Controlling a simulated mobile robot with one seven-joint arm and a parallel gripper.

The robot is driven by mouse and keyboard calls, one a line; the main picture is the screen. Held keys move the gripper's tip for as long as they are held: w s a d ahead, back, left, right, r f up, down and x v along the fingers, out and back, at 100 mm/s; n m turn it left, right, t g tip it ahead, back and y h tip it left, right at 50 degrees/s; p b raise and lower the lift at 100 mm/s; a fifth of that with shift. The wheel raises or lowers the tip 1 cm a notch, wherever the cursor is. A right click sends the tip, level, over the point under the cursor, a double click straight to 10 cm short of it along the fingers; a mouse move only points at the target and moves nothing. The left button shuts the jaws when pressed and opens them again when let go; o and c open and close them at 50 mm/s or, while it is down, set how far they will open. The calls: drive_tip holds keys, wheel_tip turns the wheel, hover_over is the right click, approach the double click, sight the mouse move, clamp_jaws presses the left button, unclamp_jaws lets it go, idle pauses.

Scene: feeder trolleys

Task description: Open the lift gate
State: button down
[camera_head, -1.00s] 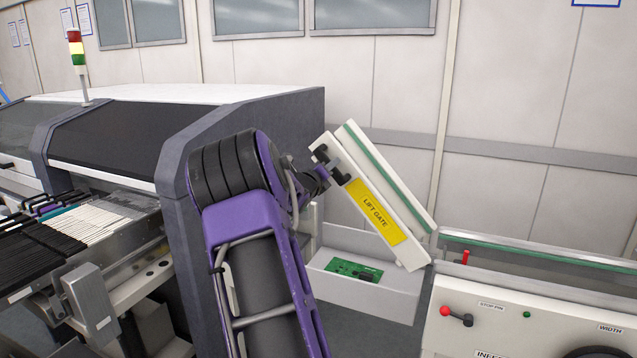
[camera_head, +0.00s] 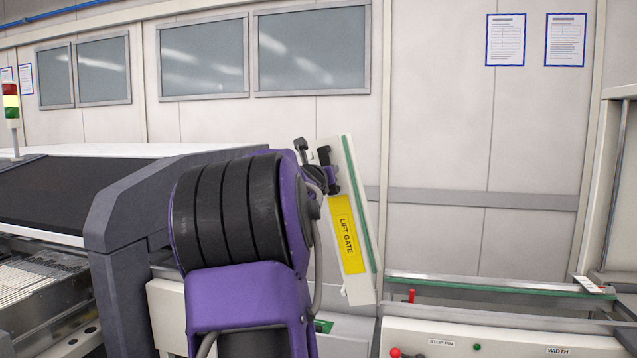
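The lift gate (camera_head: 362,225) is a white conveyor section with a green edge strip and a yellow "LIFT GATE" label. It stands raised, close to upright, with its top leaning a little left. Its lower end is at the left end of the right conveyor. My gripper (camera_head: 322,168) is at the black handle near the gate's upper left side and appears closed on it. My purple and black arm hides part of the gripper, so the fingers show only partly.
The right conveyor (camera_head: 480,284) has a front panel with a red knob (camera_head: 395,352) and a green button. A grey-framed machine (camera_head: 130,210) stands close on the left. The wall is behind.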

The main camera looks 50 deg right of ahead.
idle(0.3)
drive_tip(key=c, duration=0.6)
unclamp_jaws()
drive_tip(key=shift+a+f, duration=0.1)
